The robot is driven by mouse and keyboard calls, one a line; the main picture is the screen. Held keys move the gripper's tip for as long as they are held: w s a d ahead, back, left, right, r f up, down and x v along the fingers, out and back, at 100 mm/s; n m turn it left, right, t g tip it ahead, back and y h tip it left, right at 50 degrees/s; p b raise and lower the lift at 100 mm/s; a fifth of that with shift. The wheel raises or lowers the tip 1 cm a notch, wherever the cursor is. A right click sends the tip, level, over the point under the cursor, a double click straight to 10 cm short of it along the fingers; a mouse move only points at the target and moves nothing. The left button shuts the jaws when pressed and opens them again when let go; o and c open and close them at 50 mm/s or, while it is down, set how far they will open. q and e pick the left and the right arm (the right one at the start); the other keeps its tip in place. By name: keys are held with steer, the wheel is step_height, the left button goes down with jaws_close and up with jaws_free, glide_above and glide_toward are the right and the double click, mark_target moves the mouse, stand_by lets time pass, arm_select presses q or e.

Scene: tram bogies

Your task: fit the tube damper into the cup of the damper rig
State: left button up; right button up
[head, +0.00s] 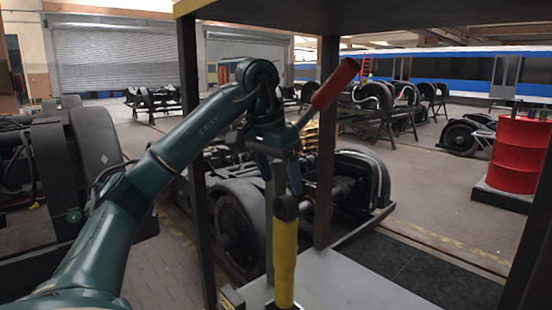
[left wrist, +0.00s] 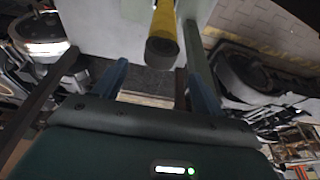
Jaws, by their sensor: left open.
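The tube damper (head: 284,262) is a yellow tube with a dark upper end, standing about upright at the bottom centre of the head view. My left gripper (head: 284,185) points down just above its dark end, open and empty. In the left wrist view the damper (left wrist: 163,38) shows beyond the gap between the open fingers (left wrist: 158,85). The damper rig has a grey plate (head: 350,288), an upright post behind the damper and a lever with a red handle (head: 335,84) above right. The cup is not clearly visible; the damper's foot is at the picture edge. My right gripper is not in view.
Dark uprights (head: 327,150) and an overhead shelf (head: 370,15) frame the rig. The rig's post is close to my left fingers. A bogie with wheels (head: 240,225) stands behind, and a red drum (head: 518,153) at the right. The grey plate is clear right of the damper.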

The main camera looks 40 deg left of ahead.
arm_select(q)
steer(key=v, duration=0.3)
steer(key=shift+s+r, duration=0.1)
steer(key=shift+r, duration=0.15)
stand_by(0.6)
